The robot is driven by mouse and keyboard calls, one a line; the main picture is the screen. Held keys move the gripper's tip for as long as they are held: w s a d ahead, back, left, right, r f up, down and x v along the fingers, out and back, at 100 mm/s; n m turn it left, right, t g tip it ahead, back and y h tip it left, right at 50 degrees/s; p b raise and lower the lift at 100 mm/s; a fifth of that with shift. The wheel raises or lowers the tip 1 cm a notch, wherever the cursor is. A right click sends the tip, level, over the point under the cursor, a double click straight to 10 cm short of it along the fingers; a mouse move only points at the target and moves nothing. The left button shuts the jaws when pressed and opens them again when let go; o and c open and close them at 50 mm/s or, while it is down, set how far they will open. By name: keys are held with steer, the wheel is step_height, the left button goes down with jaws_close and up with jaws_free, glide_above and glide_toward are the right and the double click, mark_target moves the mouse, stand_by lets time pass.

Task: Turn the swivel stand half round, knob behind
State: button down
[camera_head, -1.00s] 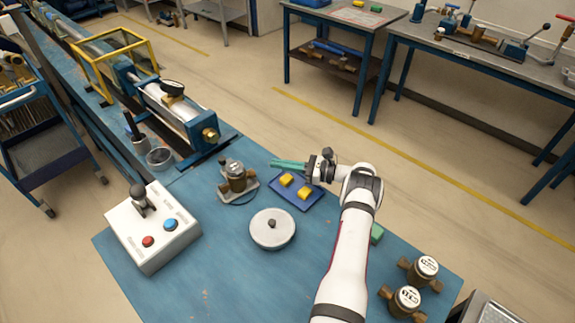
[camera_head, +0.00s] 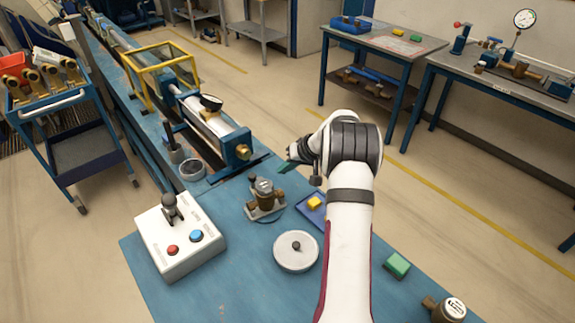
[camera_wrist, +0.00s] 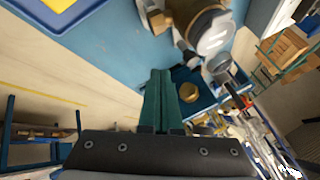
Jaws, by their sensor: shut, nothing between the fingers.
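A brass meter (camera_head: 265,188) with a round grey cap stands upright on a small grey stand (camera_head: 266,215), which I take for the swivel stand. A dark knob (camera_head: 251,181) shows at its upper left in the head view. My gripper (camera_head: 284,168) has green fingers pressed together. It is raised beyond the stand, to its upper right, apart from it. In the wrist view the shut fingers (camera_wrist: 160,76) have nothing between them, and the meter (camera_wrist: 213,36) shows above right of the tips. My arm hides part of the table on the right.
A blue tray (camera_head: 306,218) with a yellow block (camera_head: 314,202) lies right of the stand, partly behind my arm. A round grey disc (camera_head: 296,257) is in front. A control box (camera_head: 180,240) with lever stands left. A green block (camera_head: 397,264) lies right.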

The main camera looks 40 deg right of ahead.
steer(key=x, duration=0.4)
steer(key=shift+w+a+f, duration=0.25)
steer(key=shift+w+a, duration=0.6)
steer(key=shift+a, duration=0.15)
steer(key=shift+w+a, duration=0.5)
steer(key=shift+a, duration=0.15)
